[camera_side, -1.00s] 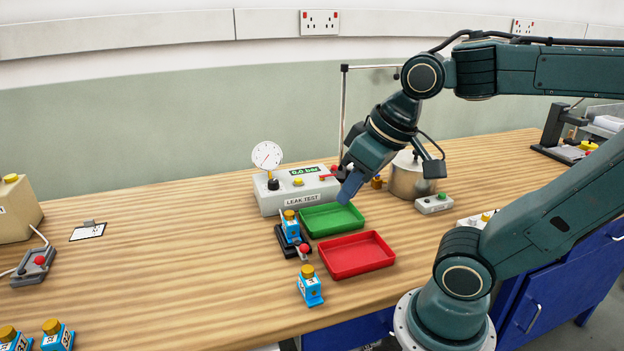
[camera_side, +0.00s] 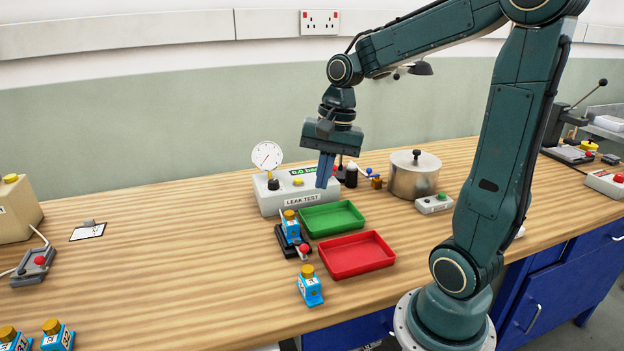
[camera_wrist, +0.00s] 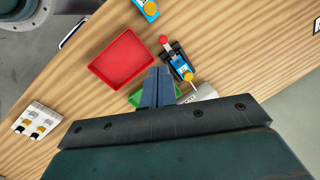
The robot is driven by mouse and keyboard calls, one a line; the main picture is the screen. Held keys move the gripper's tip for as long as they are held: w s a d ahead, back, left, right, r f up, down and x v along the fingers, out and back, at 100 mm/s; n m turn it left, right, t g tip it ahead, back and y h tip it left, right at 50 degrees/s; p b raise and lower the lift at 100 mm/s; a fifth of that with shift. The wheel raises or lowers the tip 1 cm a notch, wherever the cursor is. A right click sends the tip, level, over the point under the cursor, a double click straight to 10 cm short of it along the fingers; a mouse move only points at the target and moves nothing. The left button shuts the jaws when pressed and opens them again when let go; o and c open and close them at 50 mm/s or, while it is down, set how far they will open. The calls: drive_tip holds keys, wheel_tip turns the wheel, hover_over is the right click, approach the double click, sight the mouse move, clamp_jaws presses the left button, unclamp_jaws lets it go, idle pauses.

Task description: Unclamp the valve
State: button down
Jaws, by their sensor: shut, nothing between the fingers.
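A blue valve (camera_side: 291,228) with a yellow top sits upright in a dark clamp fixture (camera_side: 285,245) in front of the leak test box. The fixture has a red-knobbed lever (camera_side: 304,250) at its front. In the wrist view the valve (camera_wrist: 184,67) and the red knob (camera_wrist: 163,39) lie just right of my fingers. My gripper (camera_side: 326,185) is shut and empty. It points down in front of the leak test box, above and to the right of the clamped valve, not touching it. The fingertips show in the wrist view (camera_wrist: 159,71).
A leak test box (camera_side: 270,201) with a gauge (camera_side: 267,155) stands behind the fixture. A green tray (camera_side: 352,227) and a red tray (camera_side: 384,262) lie to the right. Another blue valve (camera_side: 311,292) stands in front. A metal pot (camera_side: 413,180) stands at the back right.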

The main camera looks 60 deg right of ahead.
drive_tip(key=w+d+f+m+g+y, duration=0.1)
drive_tip(key=d+f+m+y, duration=0.1)
drive_tip(key=d+f+m, duration=0.3)
drive_tip(key=d+m, duration=0.1)
drive_tip(key=d, duration=0.2)
drive_tip(key=shift+w+f+m, duration=0.15)
drive_tip(key=shift+w+m, duration=0.15)
drive_tip(key=shift+m, duration=0.1)
drive_tip(key=shift+f, duration=0.15)
approach(300, 243)
drive_tip(key=s+f, duration=0.3)
drive_tip(key=shift+s+d+f, duration=0.15)
drive_tip(key=shift+s+d, duration=0.15)
drive_tip(key=shift+s, duration=0.1)
drive_tip(key=a, duration=0.1)
drive_tip(key=a+f, duration=0.1)
drive_tip(key=shift+w+a, duration=0.25)
drive_tip(key=shift+a, duration=0.05)
drive_tip(key=shift+w+a, duration=0.15)
drive_tip(key=shift+a, duration=0.5)
